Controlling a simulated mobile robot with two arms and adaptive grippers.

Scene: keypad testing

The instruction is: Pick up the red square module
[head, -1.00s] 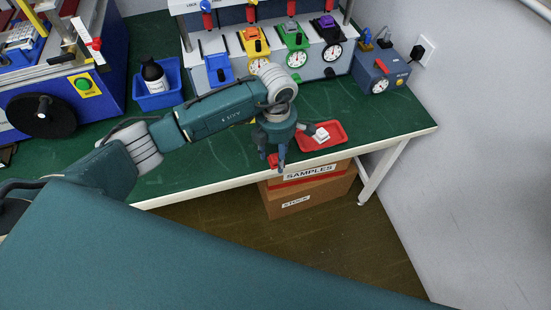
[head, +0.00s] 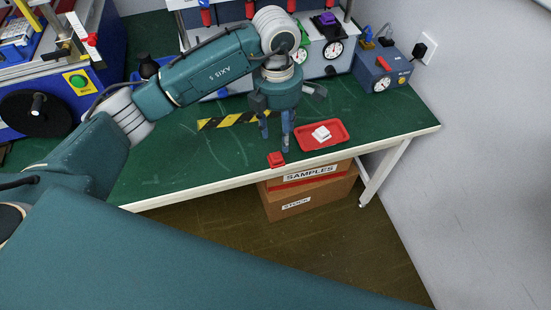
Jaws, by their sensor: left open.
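The red square module (head: 276,159) lies on the green bench top (head: 190,165), close to its front edge. My left gripper (head: 276,143) points down above and just behind the module. Its fingers are spread and nothing shows between them; the fingertips look close to the module, but I cannot tell whether they touch it. My right gripper is not in the picture.
A red tray (head: 338,133) holding a white piece (head: 321,133) sits right of the gripper. Yellow-black tape (head: 222,122) marks the bench. A test rig (head: 325,58) and a blue-grey box (head: 383,70) stand behind. Cartons (head: 322,200) sit below the front edge.

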